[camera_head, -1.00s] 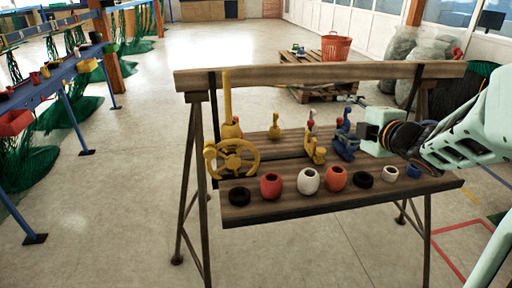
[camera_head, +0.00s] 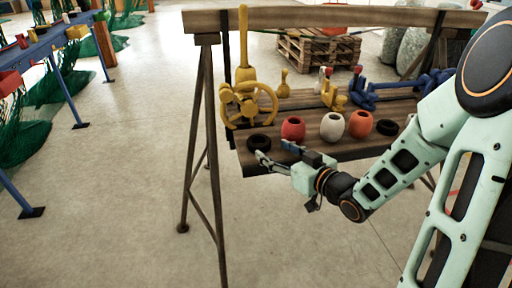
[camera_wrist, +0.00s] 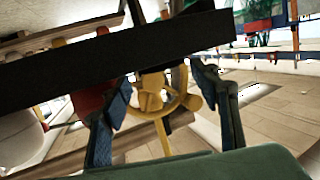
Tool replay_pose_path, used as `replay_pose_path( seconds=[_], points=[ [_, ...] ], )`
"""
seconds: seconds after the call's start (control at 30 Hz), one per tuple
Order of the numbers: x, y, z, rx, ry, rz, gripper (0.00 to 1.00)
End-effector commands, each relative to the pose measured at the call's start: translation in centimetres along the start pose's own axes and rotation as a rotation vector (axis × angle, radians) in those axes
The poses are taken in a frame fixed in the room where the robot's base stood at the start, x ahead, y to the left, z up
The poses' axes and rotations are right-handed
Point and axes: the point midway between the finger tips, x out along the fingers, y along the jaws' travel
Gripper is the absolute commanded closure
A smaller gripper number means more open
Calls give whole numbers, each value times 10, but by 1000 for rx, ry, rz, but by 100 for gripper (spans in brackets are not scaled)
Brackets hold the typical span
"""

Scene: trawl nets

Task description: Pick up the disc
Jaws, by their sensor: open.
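Two flat, round black pieces lie on the wooden bench, and they look most like a disc. The left black disc (camera_head: 259,143) is near the bench's front left corner. The right black disc (camera_head: 387,127) lies right of the orange pot. I cannot tell which one is meant. My gripper (camera_head: 275,153) is open and empty at the bench's front edge, just right of the left disc and below the red pot. In the wrist view the open fingers (camera_wrist: 160,80) frame a yellow spoked wheel (camera_wrist: 155,95) beyond them. I cannot make out a disc there.
A red pot (camera_head: 293,129), a white pot (camera_head: 332,126) and an orange pot (camera_head: 360,124) stand in a row. The yellow wheel (camera_head: 246,103) and blue fittings (camera_head: 362,95) are behind. A dark band (camera_wrist: 120,60) crosses the wrist view.

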Motion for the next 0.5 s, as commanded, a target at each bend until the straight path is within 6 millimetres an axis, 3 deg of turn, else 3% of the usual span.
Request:
replay_pose_path(
  seconds=[0.5],
  points=[
    [64,-3,0,-5,0,-3,44]
  ],
)
